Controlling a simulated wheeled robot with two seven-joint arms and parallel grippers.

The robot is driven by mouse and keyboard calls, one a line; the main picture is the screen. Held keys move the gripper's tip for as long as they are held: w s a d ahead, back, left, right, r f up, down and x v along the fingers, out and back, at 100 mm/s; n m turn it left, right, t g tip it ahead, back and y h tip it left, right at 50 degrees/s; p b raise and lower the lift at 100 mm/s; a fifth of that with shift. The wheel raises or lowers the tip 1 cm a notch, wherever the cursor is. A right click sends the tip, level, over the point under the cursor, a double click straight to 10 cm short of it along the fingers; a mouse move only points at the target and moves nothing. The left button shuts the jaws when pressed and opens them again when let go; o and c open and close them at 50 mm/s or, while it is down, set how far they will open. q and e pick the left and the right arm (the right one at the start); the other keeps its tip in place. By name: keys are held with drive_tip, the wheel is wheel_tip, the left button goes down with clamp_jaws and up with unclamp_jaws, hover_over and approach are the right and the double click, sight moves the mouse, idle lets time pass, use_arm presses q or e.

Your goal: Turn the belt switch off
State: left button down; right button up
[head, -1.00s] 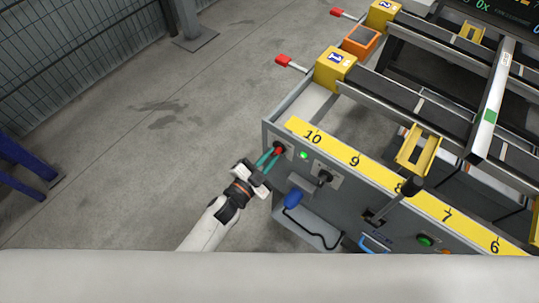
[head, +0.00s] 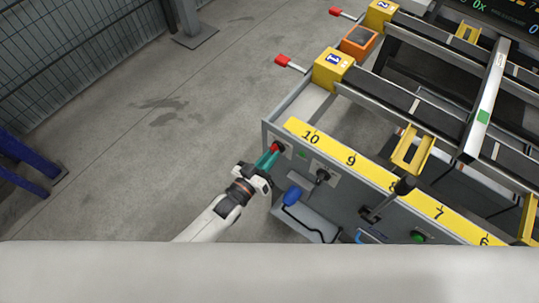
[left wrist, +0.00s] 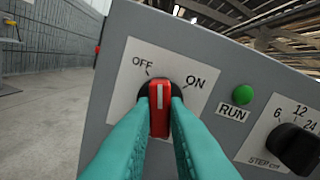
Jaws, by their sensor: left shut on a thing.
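The belt switch is a red knob (left wrist: 159,108) with a white line, on a white plate (left wrist: 128,88) marked OFF at left and ON at right. Its line points up in the left wrist view, between the two marks and nearer OFF. In the head view the red knob (head: 277,147) is on the near panel's left end. My left gripper (head: 268,158) is shut on the knob, one teal finger on each side in the left wrist view (left wrist: 160,122). The green RUN lamp (left wrist: 243,95) beside it looks unlit; it is dark in the head view (head: 301,155). My right gripper is out of view.
A black STEP dial (left wrist: 294,148) is right of the lamp. Along the grey panel are a blue knob (head: 292,195), a black-knobbed lever (head: 404,186) and a green button (head: 418,237). Yellow numbered strip (head: 350,160) runs above. Open floor lies left.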

use_arm(q)
drive_tip(key=n, duration=0.5)
drive_tip(key=shift+f, duration=0.1)
idle(0.7)
drive_tip(key=c, duration=1.4)
unclamp_jaws()
drive_tip(key=shift+c, duration=0.2)
drive_tip(key=v, duration=1.2)
drive_tip(key=shift+b, duration=0.45)
